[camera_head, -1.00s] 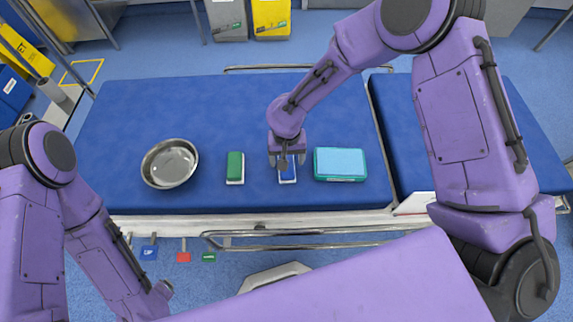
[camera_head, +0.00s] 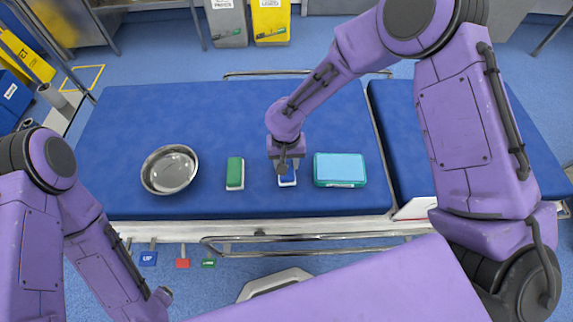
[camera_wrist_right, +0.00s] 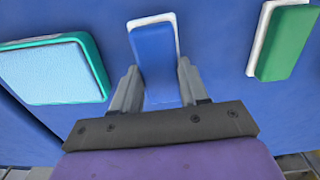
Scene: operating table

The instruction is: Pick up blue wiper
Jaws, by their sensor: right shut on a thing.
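The blue wiper (camera_wrist_right: 155,60), a blue block with a white base, sits between the two fingers of my right gripper (camera_wrist_right: 156,90) in the right wrist view. In the head view the right gripper (camera_head: 286,163) covers most of the blue wiper (camera_head: 288,180), and only its near end shows. The fingers are closed on its sides. The wiper is over the blue table top; I cannot tell whether it is lifted. My left arm comes in at the lower left of the head view, and its gripper is not visible.
A green wiper (camera_head: 235,173) lies left of the blue one on the operating table (camera_head: 330,110). A teal box with a light blue top (camera_head: 340,169) lies close on the right. A metal bowl (camera_head: 170,169) stands further left. The back of the table is clear.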

